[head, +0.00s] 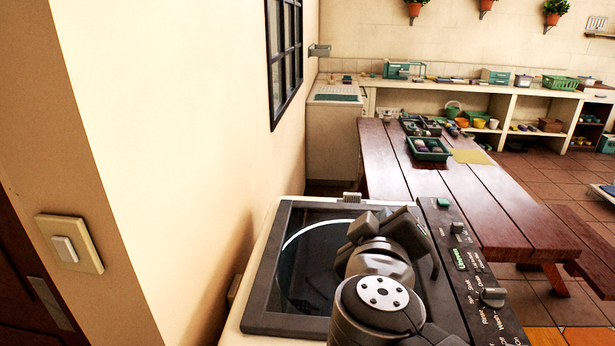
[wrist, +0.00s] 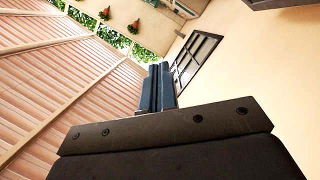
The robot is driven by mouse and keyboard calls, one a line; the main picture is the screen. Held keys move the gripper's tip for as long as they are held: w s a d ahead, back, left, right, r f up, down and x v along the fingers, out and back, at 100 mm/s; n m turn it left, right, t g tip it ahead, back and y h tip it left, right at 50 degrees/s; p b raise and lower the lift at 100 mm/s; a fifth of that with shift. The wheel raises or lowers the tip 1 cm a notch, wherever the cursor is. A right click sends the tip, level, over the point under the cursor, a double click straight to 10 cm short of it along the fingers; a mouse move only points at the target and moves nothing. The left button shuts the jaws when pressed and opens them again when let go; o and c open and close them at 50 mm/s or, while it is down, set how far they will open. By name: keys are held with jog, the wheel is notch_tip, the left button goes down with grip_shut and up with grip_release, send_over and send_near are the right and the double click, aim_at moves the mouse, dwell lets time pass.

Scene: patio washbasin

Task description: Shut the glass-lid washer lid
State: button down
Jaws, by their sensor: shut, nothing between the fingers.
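The glass-lid washer (head: 232,322) stands at the bottom middle of the head view. Its dark-framed glass lid (head: 262,300) looks flat over the top, with a pale drum ring showing through the glass. I cannot tell whether a small gap is left under its edge. My arm hides the lid's right part. In the wrist view my gripper (wrist: 155,88) has its blue-grey fingers together, with nothing between them. It points up towards the roof, and the washer is out of that view. In the head view my arm's end is above the lid's right side.
The control panel (head: 465,270) with knobs runs along the washer's right side. A wall (head: 180,150) with a window (head: 285,55) is close on the left. A wooden table (head: 480,195) with a green basket (head: 428,155) stands beyond on the right.

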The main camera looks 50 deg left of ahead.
jog(key=s+a+r+n+t, duration=0.1)
jog(key=s+a+r+n, duration=0.2)
jog(key=s+a+r, duration=0.3)
jog(key=shift+s+a+r, duration=0.3)
jog(key=shift+s+a, duration=0.55)
jog(key=shift+s, duration=0.1)
jog(key=shift+w, duration=0.1)
jog(key=w+d+f+m+g, duration=0.1)
jog(key=w+d+f+m, duration=0.2)
jog(key=w+d+f, duration=0.5)
jog(key=shift+w+d+m, duration=0.3)
jog(key=shift+w+d, duration=0.1)
jog(key=shift+d, duration=0.05)
jog(key=shift+s+a, duration=0.1)
dwell(0.4)
